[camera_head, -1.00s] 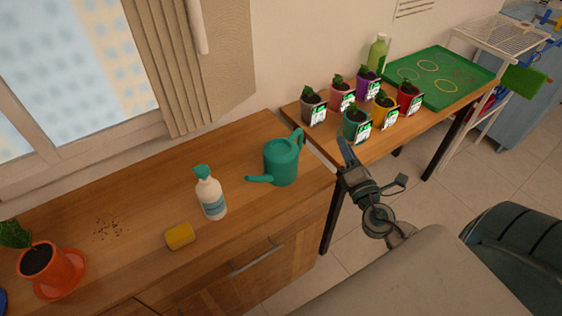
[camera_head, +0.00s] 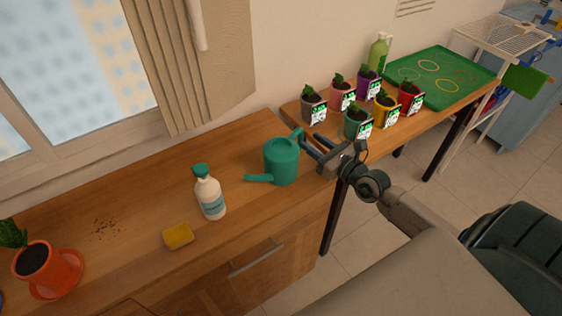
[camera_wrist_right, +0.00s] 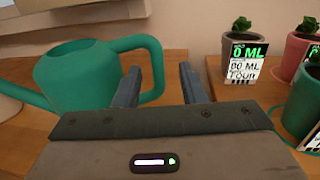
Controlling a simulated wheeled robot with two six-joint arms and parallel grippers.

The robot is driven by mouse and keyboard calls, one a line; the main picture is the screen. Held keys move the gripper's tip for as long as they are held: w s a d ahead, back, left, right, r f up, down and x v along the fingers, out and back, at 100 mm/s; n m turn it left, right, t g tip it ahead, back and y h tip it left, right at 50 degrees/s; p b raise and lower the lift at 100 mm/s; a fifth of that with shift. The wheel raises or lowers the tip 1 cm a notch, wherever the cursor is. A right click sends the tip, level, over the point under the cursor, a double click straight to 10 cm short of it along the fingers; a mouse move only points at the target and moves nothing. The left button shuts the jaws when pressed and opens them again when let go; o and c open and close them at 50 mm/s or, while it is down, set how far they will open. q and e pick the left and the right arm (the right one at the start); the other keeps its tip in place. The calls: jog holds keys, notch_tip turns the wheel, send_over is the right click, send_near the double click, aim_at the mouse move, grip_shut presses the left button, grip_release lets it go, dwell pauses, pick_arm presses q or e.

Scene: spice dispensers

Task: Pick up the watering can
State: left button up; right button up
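The teal watering can (camera_head: 281,162) stands upright on the wooden cabinet top, its spout to the left and its loop handle to the right. It also shows in the right wrist view (camera_wrist_right: 80,78). My right gripper (camera_head: 310,146) is open beside the handle, with its fingers pointing towards the can. In the right wrist view, the outer side of the handle (camera_wrist_right: 157,72) appears between the two fingers (camera_wrist_right: 159,82), nearer the left one. I cannot tell whether a finger touches it. My left gripper is not in view.
A white spray bottle (camera_head: 209,193), a yellow sponge (camera_head: 178,236) and an orange plant pot (camera_head: 46,267) stand left of the can. Several small labelled pots (camera_head: 357,123) and a green tray (camera_head: 455,90) are on the table at right.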

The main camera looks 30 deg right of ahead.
aim_at(301, 136)
jog(key=shift+w+a+b, duration=0.2)
jog(key=shift+w+b, duration=0.15)
jog(key=shift+w, duration=0.2)
jog(key=b+x, duration=0.1)
jog(key=x, duration=0.2)
jog(key=shift+w+a+f, duration=0.1)
jog(key=shift+w+f, duration=0.05)
jog(key=shift+w+a, duration=0.1)
jog(key=shift+w, duration=0.3)
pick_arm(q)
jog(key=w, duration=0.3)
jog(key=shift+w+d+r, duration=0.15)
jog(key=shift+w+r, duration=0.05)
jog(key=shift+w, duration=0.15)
pick_arm(e)
grip_shut()
